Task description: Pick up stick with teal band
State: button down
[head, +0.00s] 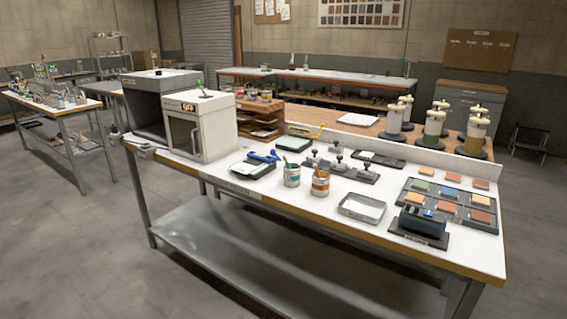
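Two small metal cans stand upright on the white workbench (240,187). The left can (292,177) has a teal label band, and a thin stick (286,162) leans out of its top. The right can (320,186) has an orange-red label band, and a thin stick (316,167) also leans out of it. The sticks are too small to tell whether either has a teal band. Their lower ends are hidden inside the cans. My gripper is not in view.
A scale with a blue item (264,156) stands left of the cans. A shallow tray (361,208), a dark device (423,223) and a panel of colour tiles (448,202) lie to the right. A white cabinet (202,128) stands at the left. The bench front before the cans is clear.

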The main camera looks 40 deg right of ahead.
aim_at(285, 157)
jog(key=z, duration=0.25)
jog(key=i, duration=0.65)
jog(key=z, duration=0.9)
jog(key=i, duration=0.5)
jog(key=z, duration=0.3)
